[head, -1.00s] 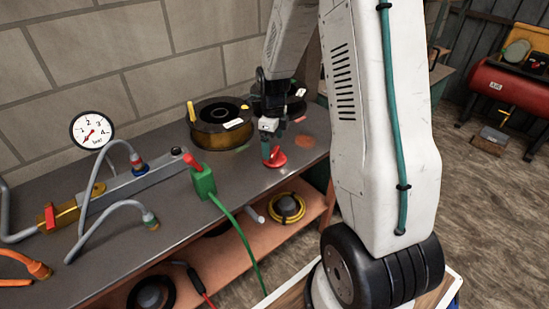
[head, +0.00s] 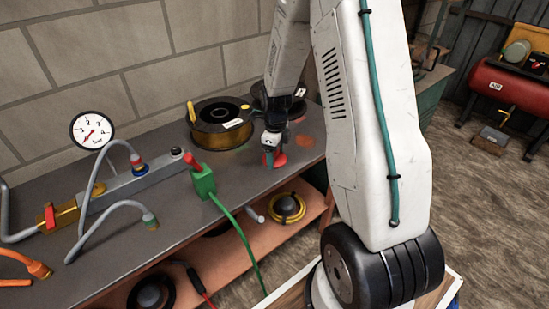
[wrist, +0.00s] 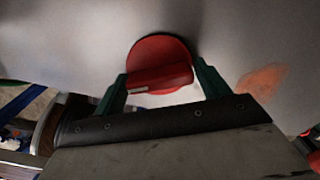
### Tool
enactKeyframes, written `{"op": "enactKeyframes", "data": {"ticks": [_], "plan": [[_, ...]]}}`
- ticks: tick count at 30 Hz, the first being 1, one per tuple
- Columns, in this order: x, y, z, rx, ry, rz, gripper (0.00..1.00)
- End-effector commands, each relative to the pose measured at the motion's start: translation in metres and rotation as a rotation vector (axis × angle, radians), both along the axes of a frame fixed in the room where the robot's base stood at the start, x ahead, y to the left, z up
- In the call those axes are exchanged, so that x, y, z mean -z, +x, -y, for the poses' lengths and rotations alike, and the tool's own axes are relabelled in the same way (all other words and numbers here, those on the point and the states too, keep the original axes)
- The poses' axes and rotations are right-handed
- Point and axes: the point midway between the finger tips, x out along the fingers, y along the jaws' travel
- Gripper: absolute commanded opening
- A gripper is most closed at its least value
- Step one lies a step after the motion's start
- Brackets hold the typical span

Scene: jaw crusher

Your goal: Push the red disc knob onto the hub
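The red disc knob (head: 281,159) lies on the grey bench top, a disc with a raised bar across it. In the wrist view the disc (wrist: 158,50) sits ahead of my gripper (wrist: 160,82). Its bar lies between the two green fingers, which stand apart at the bar's ends; whether they touch it is unclear. In the head view my gripper (head: 268,157) points down at the knob and partly hides it. A short dark-topped stub (head: 177,153) stands on the grey metal bar; it may be the hub, but I cannot tell surely.
A wire spool (head: 222,135) stands left of and behind my gripper. A green connector (head: 203,181) with a red top and green cable stands left of the knob. A pressure gauge (head: 92,130), hoses and a brass fitting (head: 60,215) fill the bench's left. The lower shelf holds coils.

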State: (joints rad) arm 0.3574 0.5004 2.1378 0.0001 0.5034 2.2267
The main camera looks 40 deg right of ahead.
Motion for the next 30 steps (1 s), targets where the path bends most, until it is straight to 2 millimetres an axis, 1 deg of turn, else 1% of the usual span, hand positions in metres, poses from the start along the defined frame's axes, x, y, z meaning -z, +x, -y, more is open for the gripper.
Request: {"op": "enactKeyframes", "data": {"ticks": [1, 2, 14, 19, 23, 24, 26, 30], "plan": [[0.0, 0.0, 0.0, 0.0, 0.0, 0.0, 0.6], [0.0, 0.0, 0.0, 0.0, 0.0, 0.0, 0.52], [-0.003, 0.0, 0.0, 0.0, 0.0, 0.001, 0.52], [-0.017, 0.001, 0.0, 0.0, -0.001, 0.003, 0.52], [-0.035, 0.001, 0.0, 0.0, -0.001, 0.003, 0.52], [-0.038, -0.004, 0.0, 0.001, 0.0, 0.001, 0.52], [-0.038, -0.018, 0.001, 0.002, 0.0, -0.001, 0.52], [-0.041, -0.051, 0.001, 0.002, 0.0, 0.0, 0.52]]}}
